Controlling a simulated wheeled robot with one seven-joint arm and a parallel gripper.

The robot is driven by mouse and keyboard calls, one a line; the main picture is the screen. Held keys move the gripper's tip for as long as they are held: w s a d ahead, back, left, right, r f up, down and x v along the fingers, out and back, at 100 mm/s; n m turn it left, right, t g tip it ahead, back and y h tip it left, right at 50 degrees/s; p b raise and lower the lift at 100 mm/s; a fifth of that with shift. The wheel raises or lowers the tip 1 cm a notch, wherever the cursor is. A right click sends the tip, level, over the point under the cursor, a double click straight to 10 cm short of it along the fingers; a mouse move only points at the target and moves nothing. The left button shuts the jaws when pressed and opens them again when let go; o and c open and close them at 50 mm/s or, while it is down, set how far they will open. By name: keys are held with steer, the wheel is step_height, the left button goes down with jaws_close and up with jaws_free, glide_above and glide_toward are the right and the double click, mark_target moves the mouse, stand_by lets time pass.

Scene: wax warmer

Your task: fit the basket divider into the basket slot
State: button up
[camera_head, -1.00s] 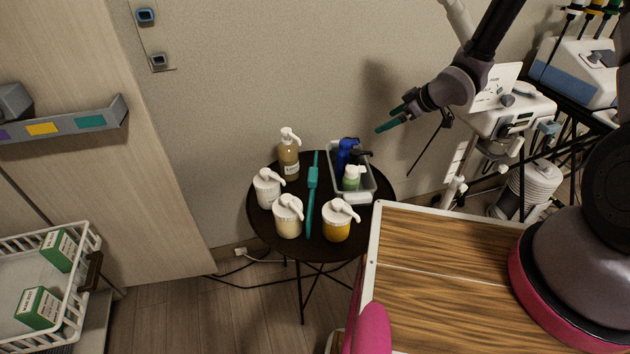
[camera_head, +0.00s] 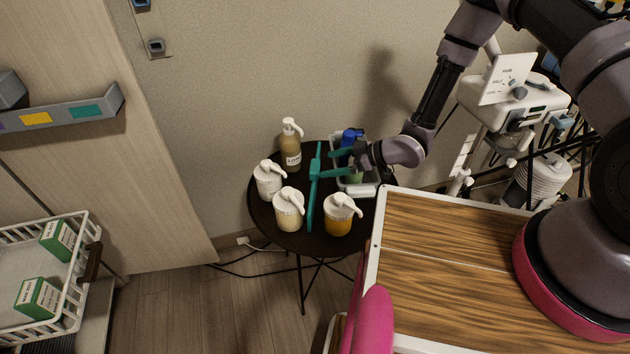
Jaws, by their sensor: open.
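A long teal piece (camera_head: 312,204), which appears to be the basket divider, stands upright on the dark round table with a small block at its upper middle. The white wire basket (camera_head: 83,290) is at the lower left with green-and-white boxes in it; its slot cannot be made out. My gripper (camera_head: 328,163) has teal fingers and is open, reaching in from the right. Its fingertips are right beside the divider's block; I cannot tell whether they touch it. The gripper covers part of a grey tray behind it.
Pump bottles and jars (camera_head: 289,208) stand close around the divider on the round table (camera_head: 262,222). The grey tray (camera_head: 371,187) holds bottles beneath my gripper. A wood-topped cart (camera_head: 440,270) stands at the right front. The floor between table and basket is clear.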

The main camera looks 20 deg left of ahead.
mark_target(317, 166)
steer(key=x, duration=0.4)
steer(key=shift+w+a+f, duration=0.15)
steer(key=shift+a+f, duration=0.05)
steer(key=shift+a, duration=0.15)
jaws_close()
steer(key=shift+r, duration=0.15)
